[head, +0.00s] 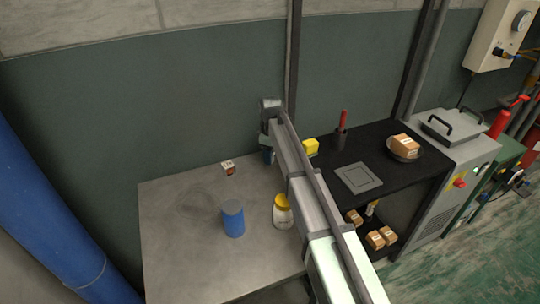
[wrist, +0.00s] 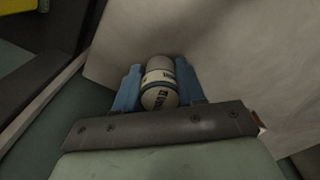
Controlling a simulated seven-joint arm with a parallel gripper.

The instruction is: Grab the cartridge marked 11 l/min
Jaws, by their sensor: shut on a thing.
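My gripper (wrist: 158,72) shows in the wrist view with two blue fingers. It is shut on a small cylindrical cartridge (wrist: 160,97) with a grey top part and a white label with dark print. The print is turned and too small to read for certain, so I cannot confirm the 11 l/min marking. In the head view the gripper end (head: 268,155) is mostly hidden behind my arm, near the back of the grey table (head: 170,240). The cartridge cannot be made out in that view.
A blue canister (head: 232,220), a yellow-lidded white jar (head: 282,213) and a small labelled box (head: 228,167) are on the left. Right of my arm, a black shelf (head: 368,148) holds a yellow block (head: 311,147), a red-handled tool (head: 341,130) and a boxed dish (head: 404,150). The table's front left is clear.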

